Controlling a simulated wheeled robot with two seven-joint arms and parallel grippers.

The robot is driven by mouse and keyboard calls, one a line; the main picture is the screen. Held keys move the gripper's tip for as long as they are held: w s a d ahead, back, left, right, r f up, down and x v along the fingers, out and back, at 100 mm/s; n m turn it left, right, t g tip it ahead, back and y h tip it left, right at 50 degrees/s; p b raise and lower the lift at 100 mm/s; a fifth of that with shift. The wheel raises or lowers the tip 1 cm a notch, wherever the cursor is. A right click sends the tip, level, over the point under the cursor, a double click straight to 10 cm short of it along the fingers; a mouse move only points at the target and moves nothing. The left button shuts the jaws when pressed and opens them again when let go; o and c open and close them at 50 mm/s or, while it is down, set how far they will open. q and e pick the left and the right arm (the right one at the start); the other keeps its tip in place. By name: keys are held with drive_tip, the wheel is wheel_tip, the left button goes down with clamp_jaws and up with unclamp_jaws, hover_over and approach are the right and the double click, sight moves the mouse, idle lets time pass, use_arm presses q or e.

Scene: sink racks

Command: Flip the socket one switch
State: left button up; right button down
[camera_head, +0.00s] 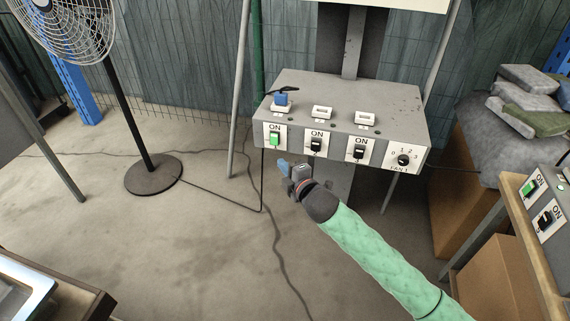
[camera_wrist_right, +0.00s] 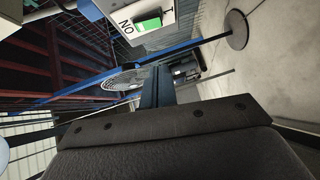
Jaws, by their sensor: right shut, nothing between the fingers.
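The grey switch box (camera_head: 380,110) stands in the middle of the head view. Its front has several ON plates; the leftmost holds a green-lit switch (camera_head: 274,140), and two black switches (camera_head: 316,144) sit to its right. A blue plug (camera_head: 282,99) is in the left socket on top; the other two sockets are empty. My right gripper (camera_head: 283,165) is shut and empty, just below and in front of the green switch, apart from it. In the right wrist view the green switch (camera_wrist_right: 148,25) shows at the top, beyond the fingers (camera_wrist_right: 158,85). My left gripper is not in view.
A rotary knob (camera_head: 403,160) is at the box's right end. A standing fan (camera_head: 115,70) is at left, its cable on the floor. At right are a second switch panel (camera_head: 545,205), a wooden bench and cardboard boxes (camera_head: 490,280). The floor at left is mostly clear.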

approach(270, 142)
drive_tip(key=w+a, duration=0.2)
drive_tip(key=a, duration=0.2)
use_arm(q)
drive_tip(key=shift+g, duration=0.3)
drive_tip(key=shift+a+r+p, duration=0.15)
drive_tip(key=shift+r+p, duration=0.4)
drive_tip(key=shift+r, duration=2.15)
use_arm(e)
drive_tip(key=shift+w+d+f, duration=0.1)
drive_tip(key=shift+w+d, duration=0.25)
drive_tip(key=shift+w, duration=0.45)
drive_tip(key=shift+w+d+f, duration=0.1)
drive_tip(key=shift+w+d, duration=0.2)
drive_tip(key=shift+w, duration=0.55)
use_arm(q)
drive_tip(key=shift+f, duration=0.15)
